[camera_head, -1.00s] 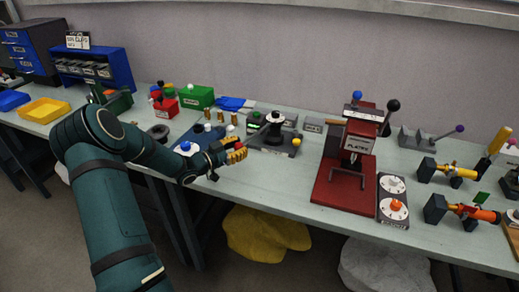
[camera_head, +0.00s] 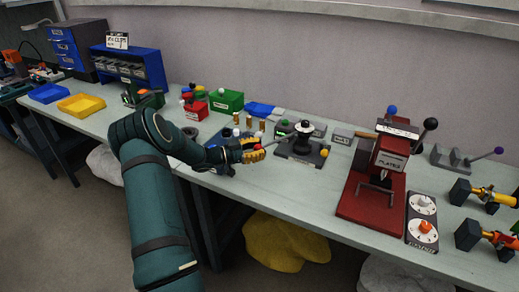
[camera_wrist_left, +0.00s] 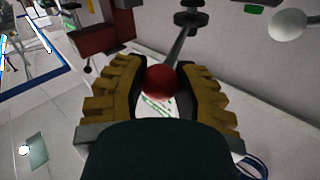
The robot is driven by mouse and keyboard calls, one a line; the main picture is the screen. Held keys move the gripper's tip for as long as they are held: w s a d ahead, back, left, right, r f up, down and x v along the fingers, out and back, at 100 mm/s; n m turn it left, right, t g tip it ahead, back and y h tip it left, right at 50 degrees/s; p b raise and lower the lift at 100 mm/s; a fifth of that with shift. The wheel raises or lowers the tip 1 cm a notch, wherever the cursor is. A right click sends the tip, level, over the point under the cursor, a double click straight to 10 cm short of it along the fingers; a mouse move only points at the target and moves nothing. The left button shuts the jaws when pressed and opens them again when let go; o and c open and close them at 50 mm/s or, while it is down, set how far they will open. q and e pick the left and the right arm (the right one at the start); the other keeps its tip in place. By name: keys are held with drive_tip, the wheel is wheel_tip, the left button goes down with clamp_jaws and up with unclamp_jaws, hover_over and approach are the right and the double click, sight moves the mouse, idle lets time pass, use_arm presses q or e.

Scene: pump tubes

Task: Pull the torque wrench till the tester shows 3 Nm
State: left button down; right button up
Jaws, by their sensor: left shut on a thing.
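The torque wrench (camera_head: 280,139) is a thin grey bar with a red ball end, running from the black-and-white post of the tester (camera_head: 303,150) to my left gripper. The tester stands on a dark base with a yellow knob; I cannot read any value on it. My left gripper (camera_head: 256,150), with yellow fingers, is shut on the wrench's ball end, left of the tester. In the left wrist view the red ball of the wrench (camera_wrist_left: 161,82) sits between the fingers (camera_wrist_left: 157,90), its bar leading up to a dark head. My right gripper is not in view.
A red press (camera_head: 378,175) and a dial panel (camera_head: 422,220) stand right of the tester. Red (camera_head: 195,110) and green (camera_head: 226,101) boxes and small brass pieces stand behind my left gripper. The bench front between tester and press is clear.

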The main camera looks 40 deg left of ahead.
use_arm(q)
drive_tip(key=c, duration=0.6)
unclamp_jaws()
drive_tip(key=shift+a+r, duration=0.2)
drive_tip(key=shift+a, duration=0.1)
drive_tip(key=shift+d+f, duration=0.1)
drive_tip(key=v, duration=1.2)
